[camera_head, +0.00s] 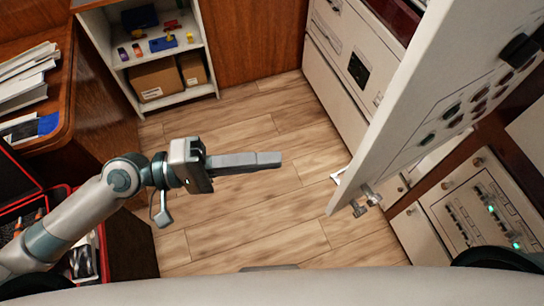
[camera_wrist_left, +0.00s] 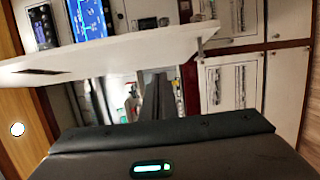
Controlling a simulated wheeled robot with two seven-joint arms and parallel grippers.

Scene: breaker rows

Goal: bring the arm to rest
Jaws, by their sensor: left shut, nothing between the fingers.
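My left gripper (camera_head: 270,159) reaches in from the left in the head view and hangs over the wooden floor. Its fingers are together with nothing between them, pointing right toward the cabinet side. In the left wrist view my fingers (camera_wrist_left: 155,95) stand upright in the middle, in front of the cabinets. A white panel door (camera_head: 425,100) stands open at the right of the head view, apart from the fingertips. A pale panel edge (camera_wrist_left: 110,52) crosses the left wrist view. My right gripper is in neither view.
A breaker panel (camera_head: 485,205) with rows of switches and green lights is at the lower right. A shelf (camera_head: 200,92) with boxes stands at the back left. A wooden desk (camera_head: 85,100) with papers is at left, above red bins (camera_head: 20,212). Open floor (camera_head: 260,225) lies between.

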